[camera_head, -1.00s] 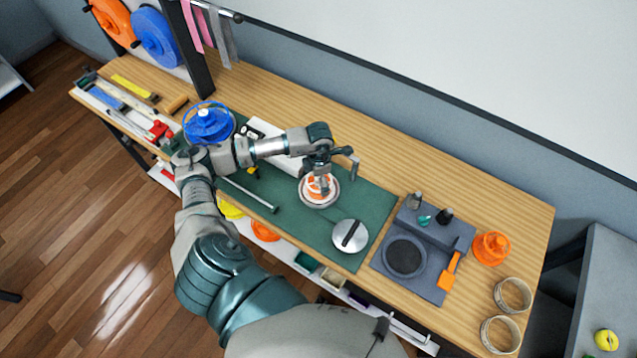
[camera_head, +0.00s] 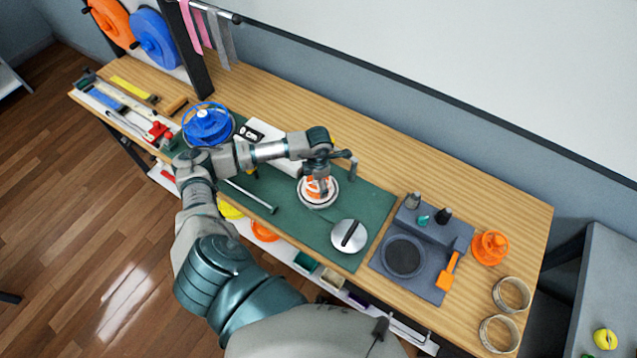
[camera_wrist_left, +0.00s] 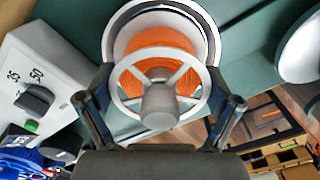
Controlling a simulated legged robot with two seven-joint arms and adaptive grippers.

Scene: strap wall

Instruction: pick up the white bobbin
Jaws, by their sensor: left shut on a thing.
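The white bobbin (camera_head: 312,187) is wound with orange strap. It is upright at a round pale base (camera_head: 330,203) on the green mat (camera_head: 370,205); I cannot tell whether it is lifted off the base. My left gripper (camera_head: 321,190) reaches down onto it from above and hides part of it. In the left wrist view, the bobbin's spoked white rim and hub (camera_wrist_left: 158,103) sit between the two fingers (camera_wrist_left: 160,112), which are shut on it. My right gripper is out of view.
A silver round lid (camera_head: 349,237) lies right of the bobbin. A white box with a dial (camera_wrist_left: 35,88) and a blue spool (camera_head: 208,124) stand left. A grey station (camera_head: 425,245), an orange spool (camera_head: 491,248) and two strap rolls (camera_head: 513,294) are at right. The wooden back strip is clear.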

